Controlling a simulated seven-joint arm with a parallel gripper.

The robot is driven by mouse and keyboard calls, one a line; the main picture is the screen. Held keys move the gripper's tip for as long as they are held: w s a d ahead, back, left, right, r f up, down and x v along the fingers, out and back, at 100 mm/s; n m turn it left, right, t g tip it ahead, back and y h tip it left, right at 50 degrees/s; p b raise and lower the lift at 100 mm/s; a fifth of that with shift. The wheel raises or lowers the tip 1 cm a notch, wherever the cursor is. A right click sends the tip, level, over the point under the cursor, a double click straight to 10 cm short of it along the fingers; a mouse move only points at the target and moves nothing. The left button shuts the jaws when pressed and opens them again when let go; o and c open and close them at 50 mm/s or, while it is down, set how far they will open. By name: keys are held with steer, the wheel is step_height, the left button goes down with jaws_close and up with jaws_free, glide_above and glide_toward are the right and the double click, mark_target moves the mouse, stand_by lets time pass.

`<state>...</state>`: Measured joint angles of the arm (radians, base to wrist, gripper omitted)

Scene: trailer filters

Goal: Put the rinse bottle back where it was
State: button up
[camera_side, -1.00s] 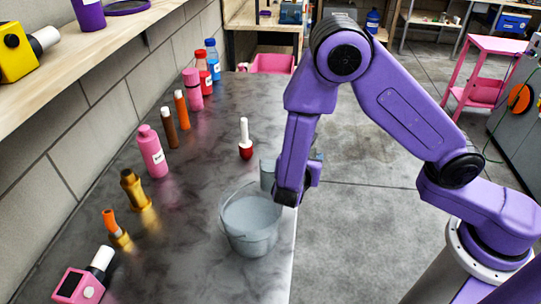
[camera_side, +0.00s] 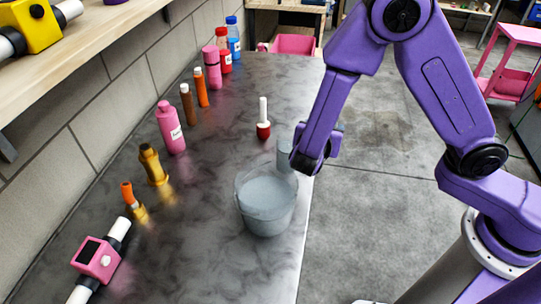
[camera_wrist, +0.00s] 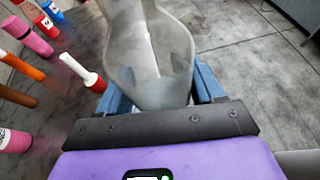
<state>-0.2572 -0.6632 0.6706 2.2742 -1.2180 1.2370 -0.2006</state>
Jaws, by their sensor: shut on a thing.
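A translucent grey bottle (camera_wrist: 150,60) stands between the blue fingers of my gripper (camera_wrist: 157,90) in the wrist view. I take it to be the rinse bottle; I see no label on it. My gripper is shut on it. In the side view my gripper (camera_side: 306,154) is at the right edge of the dark worktop (camera_side: 215,230), and the bottle (camera_side: 284,153) shows to its left, behind the bucket. Whether its base touches the worktop I cannot tell.
A clear grey bucket (camera_side: 266,220) stands just in front of the bottle. A red-based white-handled tool (camera_side: 263,128) stands behind it. A pink bottle (camera_side: 171,130) and several other bottles and tubes line the wall. The middle worktop is clear.

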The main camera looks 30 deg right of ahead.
step_height(320, 180, up, 10)
steer(key=shift+r, duration=0.2)
steer(key=shift+s+d+f+m+g+h, duration=0.2)
steer(key=shift+f+m+g+h, duration=0.1)
steer(key=shift+m+g, duration=0.25)
steer(key=shift+s+d+f+m+g+h, duration=0.2)
steer(key=shift+f+m+g+h, duration=0.1)
steer(key=shift+m+g, duration=0.25)
steer(key=s+a+f+m+g+y, duration=0.2)
steer(key=a+f+m+g+y, duration=0.25)
steer(key=m+g, duration=0.55)
steer(key=s+a+f+m+g+y, duration=0.1)
steer(key=a+f+m+g+y, duration=0.3)
steer(key=m+g, duration=0.6)
steer(key=w+a+r+m+t+y, duration=0.4)
steer(key=w+r+m+t+y, duration=0.15)
steer(key=w+m+y, duration=0.35)
steer(key=w+a+r+m+t+y, duration=0.4)
steer(key=w+r+m+t+y, duration=0.15)
steer(key=w+m+y, duration=0.35)
steer(key=shift+m+t+h, duration=0.3)
steer(key=shift+m+h, duration=0.2)
steer(key=shift+h, duration=0.15)
steer(key=shift+w+a+f, duration=0.1)
steer(key=shift+w+f, duration=0.1)
steer(key=shift+f, duration=5.9)
steer(key=shift+w+f, duration=0.15)
steer(key=shift+f, duration=5.95)
